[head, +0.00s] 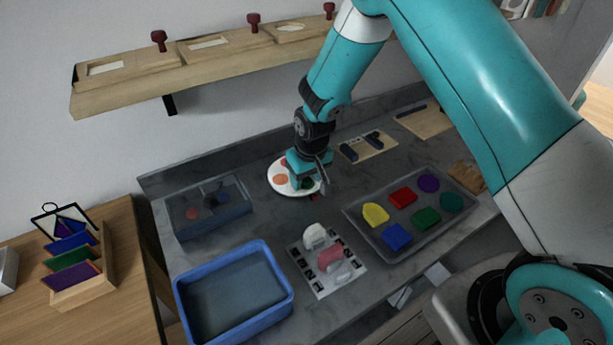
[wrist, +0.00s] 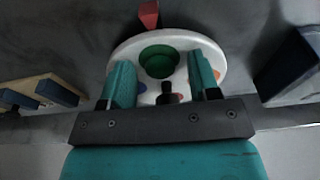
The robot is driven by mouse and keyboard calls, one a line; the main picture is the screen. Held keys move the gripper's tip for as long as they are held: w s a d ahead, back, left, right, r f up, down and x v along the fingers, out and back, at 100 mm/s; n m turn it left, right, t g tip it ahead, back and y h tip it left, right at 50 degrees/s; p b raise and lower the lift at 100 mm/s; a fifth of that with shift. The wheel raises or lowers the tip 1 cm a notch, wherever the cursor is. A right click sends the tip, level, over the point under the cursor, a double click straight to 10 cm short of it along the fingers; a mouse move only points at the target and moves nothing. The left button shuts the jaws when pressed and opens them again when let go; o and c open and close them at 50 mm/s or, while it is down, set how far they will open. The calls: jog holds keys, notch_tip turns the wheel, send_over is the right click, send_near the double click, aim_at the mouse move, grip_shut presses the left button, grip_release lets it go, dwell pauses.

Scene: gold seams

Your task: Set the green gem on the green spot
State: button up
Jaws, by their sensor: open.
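A white round plate (head: 273,185) with coloured spots lies on the grey counter; it also shows in the wrist view (wrist: 124,52). A dark green round shape (wrist: 158,60) is on the plate, between and slightly beyond my fingers; I cannot tell whether it is the bare green spot or the green gem on it. My gripper (wrist: 164,86) is open over the plate, its teal fingers apart, with no clear contact. A small dark piece (wrist: 167,92) shows between the fingers. In the head view my gripper (head: 308,178) partly hides the plate.
A red piece (wrist: 148,14) lies just off the plate's edge. A grey tray (head: 377,245) holds several coloured blocks, a green one (head: 427,218) among them. A blue bin (head: 185,322), a clear box (head: 190,235) and a lettered board (head: 320,292) stand nearby. A wall shelf (head: 120,96) is behind.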

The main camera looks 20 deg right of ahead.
notch_tip(320, 180, up, 12)
jog(key=s+p, duration=0.2)
jog(key=p, duration=0.7)
notch_tip(320, 180, up, 10)
jog(key=n+y, duration=0.1)
send_over(311, 189)
jog(key=s+a, duration=0.3)
jog(key=s, duration=0.2)
jog(key=s+a+r+n+g+y, duration=0.1)
jog(key=s+r+n, duration=0.1)
jog(key=s+r, duration=0.5)
jog(key=s+a+r+n+y, duration=0.1)
jog(key=s+r, duration=0.6)
jog(key=s, duration=0.8)
jog(key=shift+r+n+g+y, duration=0.2)
jog(key=shift+n+g+y, duration=0.2)
jog(key=shift+n, duration=0.1)
